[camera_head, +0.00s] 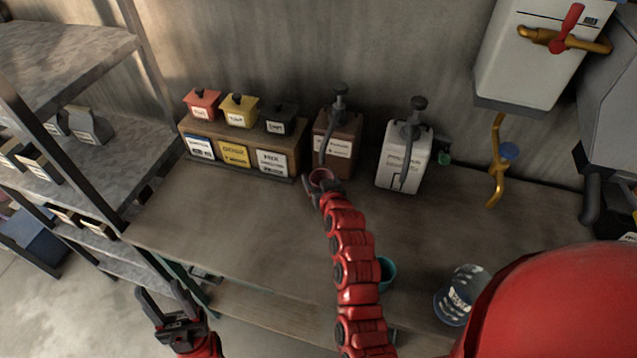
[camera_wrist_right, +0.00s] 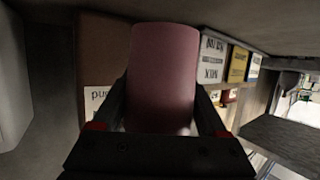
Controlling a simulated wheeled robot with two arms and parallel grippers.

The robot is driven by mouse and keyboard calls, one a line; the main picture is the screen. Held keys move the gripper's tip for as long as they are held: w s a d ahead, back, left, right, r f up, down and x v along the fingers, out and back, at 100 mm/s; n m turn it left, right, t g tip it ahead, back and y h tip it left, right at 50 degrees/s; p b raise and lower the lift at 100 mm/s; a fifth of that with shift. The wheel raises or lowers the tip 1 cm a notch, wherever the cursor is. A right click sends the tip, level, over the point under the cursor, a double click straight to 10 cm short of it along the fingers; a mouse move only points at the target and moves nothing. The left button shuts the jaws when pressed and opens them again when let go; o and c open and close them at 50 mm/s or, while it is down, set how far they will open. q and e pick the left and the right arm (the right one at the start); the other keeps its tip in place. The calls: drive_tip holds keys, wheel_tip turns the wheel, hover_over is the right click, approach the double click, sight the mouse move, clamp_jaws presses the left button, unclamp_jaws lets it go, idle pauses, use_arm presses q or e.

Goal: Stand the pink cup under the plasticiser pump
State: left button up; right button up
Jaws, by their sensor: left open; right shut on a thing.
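The pink cup (camera_head: 321,176) is in my right gripper (camera_head: 324,189), just in front of the brown pump (camera_head: 336,143). The lower end of that pump's spout is close to the cup's rim; I cannot tell whether it is over the opening. In the right wrist view the cup (camera_wrist_right: 164,75) sits between the two fingers. A white pump (camera_head: 402,158) stands to the right. The pump labels are too small to read surely, so I cannot tell which is the plasticiser pump. My left gripper (camera_head: 165,308) is open and empty, left of the bench front.
A wooden rack (camera_head: 188,146) with red, yellow and black lidded boxes stands left of the brown pump. A teal cup (camera_head: 385,270) and a clear container (camera_head: 460,295) are at the bench's front right. The bench (camera_head: 230,215) is clear left of my right arm.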

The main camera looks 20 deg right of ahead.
drive_tip(key=shift+w+f+p, duration=0.1)
drive_tip(key=shift+f+p, duration=0.05)
drive_tip(key=shift+p, duration=0.15)
wheel_tip(320, 180, down, 2)
drive_tip(key=shift+f+p, duration=0.15)
drive_tip(key=shift+p, duration=0.55)
drive_tip(key=shift+f, duration=0.6)
drive_tip(key=o, duration=1)
drive_tip(key=shift+f, duration=0.1)
drive_tip(key=o, duration=0.4)
drive_tip(key=shift+r, duration=0.2)
drive_tip(key=shift+s+b, duration=0.3)
drive_tip(key=shift+s, duration=0.25)
drive_tip(key=b+v, duration=0.3)
drive_tip(key=v, duration=0.6)
drive_tip(key=shift+s+r, duration=0.2)
drive_tip(key=shift+s, duration=0.15)
drive_tip(key=shift+s+r+b, duration=0.35)
drive_tip(key=shift+s, duration=0.2)
